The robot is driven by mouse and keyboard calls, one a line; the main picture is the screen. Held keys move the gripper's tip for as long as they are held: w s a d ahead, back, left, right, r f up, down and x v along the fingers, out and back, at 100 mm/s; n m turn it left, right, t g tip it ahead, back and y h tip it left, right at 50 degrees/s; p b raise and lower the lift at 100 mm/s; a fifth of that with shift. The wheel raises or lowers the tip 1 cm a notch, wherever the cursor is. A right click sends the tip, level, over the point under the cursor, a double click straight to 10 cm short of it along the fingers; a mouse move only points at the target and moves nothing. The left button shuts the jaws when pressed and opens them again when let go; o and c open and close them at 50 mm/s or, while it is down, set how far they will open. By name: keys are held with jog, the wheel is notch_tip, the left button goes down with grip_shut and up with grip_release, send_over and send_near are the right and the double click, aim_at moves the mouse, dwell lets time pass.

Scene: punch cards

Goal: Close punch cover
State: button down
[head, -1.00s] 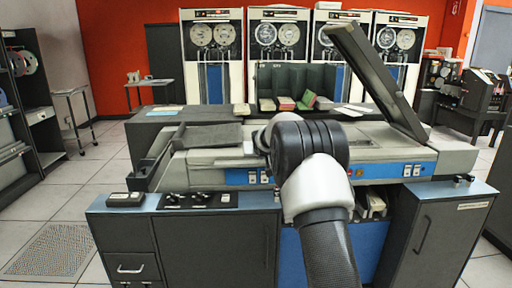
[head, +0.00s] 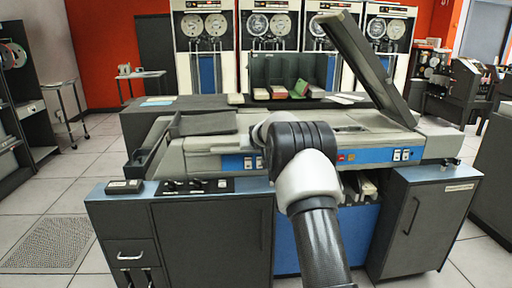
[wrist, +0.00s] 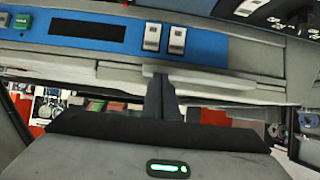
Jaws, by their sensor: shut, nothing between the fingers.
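The punch cover (head: 366,62) is a dark, long panel raised at a steep tilt on the right of the card punch machine (head: 420,153). It stands open and leans up toward the left in the head view. My arm is in front of the machine's middle and hides part of its top. In the wrist view, my gripper (wrist: 160,98) shows dark fingers together, with nothing held. The fingers are close to the machine's grey edge, below the blue strip (wrist: 80,32) with two white switches (wrist: 164,38). I cannot tell whether they touch it.
A dark flat lid (head: 207,123) lies on the machine's left. Card stacks (head: 279,92) stand in a dark rack behind. A control box (head: 124,186) and knobs (head: 195,185) sit on the front ledge. Tape cabinets line the back wall.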

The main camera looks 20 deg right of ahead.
jog(key=s+a+r+g+p, duration=0.1)
jog(key=s+a+r, duration=0.25)
jog(key=s, duration=0.75)
jog(key=s+a+r+g+y, duration=0.15)
jog(key=s+r, duration=0.35)
jog(key=s, duration=0.6)
jog(key=s+a+r+p, duration=0.1)
jog(key=s+a+r, duration=0.3)
jog(key=s, duration=0.7)
jog(key=s+a+f+n+g, duration=0.1)
jog(key=s+a+f+g, duration=0.15)
jog(key=s, duration=0.95)
jog(key=s+a+f+n+g, duration=0.1)
jog(key=s+a, duration=0.2)
jog(key=s, duration=0.9)
notch_tip(320, 180, up, 24)
jog(key=p, duration=2.3)
jog(key=shift+s+d+f+y, duration=0.15)
jog(key=shift+s+d+y, duration=0.15)
jog(key=shift+s+y, duration=0.05)
